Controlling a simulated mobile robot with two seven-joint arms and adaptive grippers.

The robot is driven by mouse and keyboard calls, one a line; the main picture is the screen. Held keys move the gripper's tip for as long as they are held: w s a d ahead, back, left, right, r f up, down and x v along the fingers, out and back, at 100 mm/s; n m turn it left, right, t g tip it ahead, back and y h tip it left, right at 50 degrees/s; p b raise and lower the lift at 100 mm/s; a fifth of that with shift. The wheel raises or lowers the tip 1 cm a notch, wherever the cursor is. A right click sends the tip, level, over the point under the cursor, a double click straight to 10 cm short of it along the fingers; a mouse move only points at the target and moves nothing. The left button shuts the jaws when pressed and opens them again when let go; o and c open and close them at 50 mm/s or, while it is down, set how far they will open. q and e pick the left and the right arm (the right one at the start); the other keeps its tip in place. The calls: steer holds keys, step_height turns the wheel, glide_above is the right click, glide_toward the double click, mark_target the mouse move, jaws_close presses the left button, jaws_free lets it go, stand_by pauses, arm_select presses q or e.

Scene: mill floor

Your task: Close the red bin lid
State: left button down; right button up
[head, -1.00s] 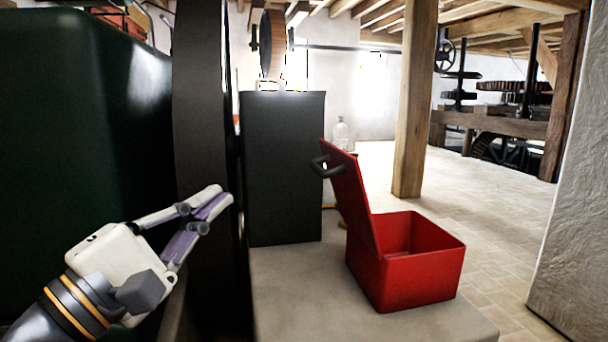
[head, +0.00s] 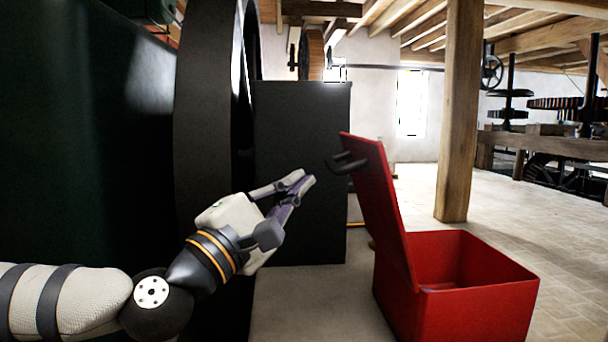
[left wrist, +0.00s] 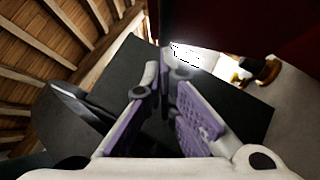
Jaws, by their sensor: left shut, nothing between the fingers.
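The red bin (head: 478,310) stands on a grey surface at the lower right of the head view. Its red lid (head: 376,200) is up, tilted a little back to the left, with a black handle (head: 345,163) on its outer face. The bin's open inside shows. My left gripper (head: 306,180) is shut and empty, to the left of the lid and a little below the handle, apart from both in the head view. In the left wrist view its fingers (left wrist: 160,78) are close together, and a dark red panel (left wrist: 255,25), likely the lid, fills the upper right. My right gripper is not in view.
A dark cabinet (head: 325,220) stands behind my left gripper. A large dark green machine (head: 80,130) and a black wheel-like rim (head: 205,130) fill the left. A wooden post (head: 459,120) stands behind the bin. The grey surface (head: 310,310) is clear left of the bin.

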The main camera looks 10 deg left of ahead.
arm_select(q)
steer(key=shift+w+d+r, duration=0.25)
steer(key=shift+d+r, duration=0.25)
steer(key=shift+d, duration=0.35)
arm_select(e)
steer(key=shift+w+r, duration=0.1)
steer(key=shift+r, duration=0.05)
